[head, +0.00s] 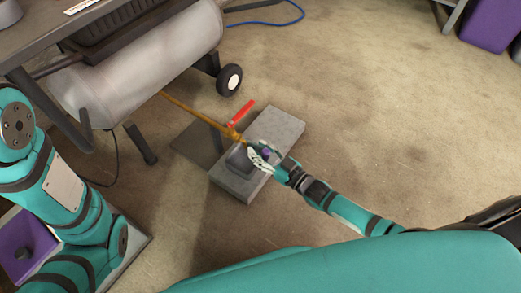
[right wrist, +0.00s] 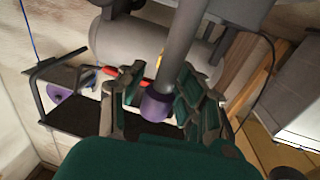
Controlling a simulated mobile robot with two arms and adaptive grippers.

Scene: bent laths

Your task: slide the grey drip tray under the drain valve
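The drain valve (head: 234,134) is a brass fitting with a red lever, at the end of a brass pipe from the grey tank. The grey drip tray (head: 238,160) lies on a concrete slab, just below the valve in the head view; whether it is directly beneath cannot be told. My right gripper (head: 262,155) is at the tray's right side, its fingers closed around a purple collar on a grey bar, which looks like the tray's handle. In the right wrist view the collar (right wrist: 156,105) sits between the fingers. My left gripper is out of view.
The concrete slab (head: 275,130) stands on the floor beside a darker flat plate (head: 190,145). The tank (head: 150,60) and a wheel (head: 230,80) are above and behind. A blue hose (head: 280,22) lies at the top.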

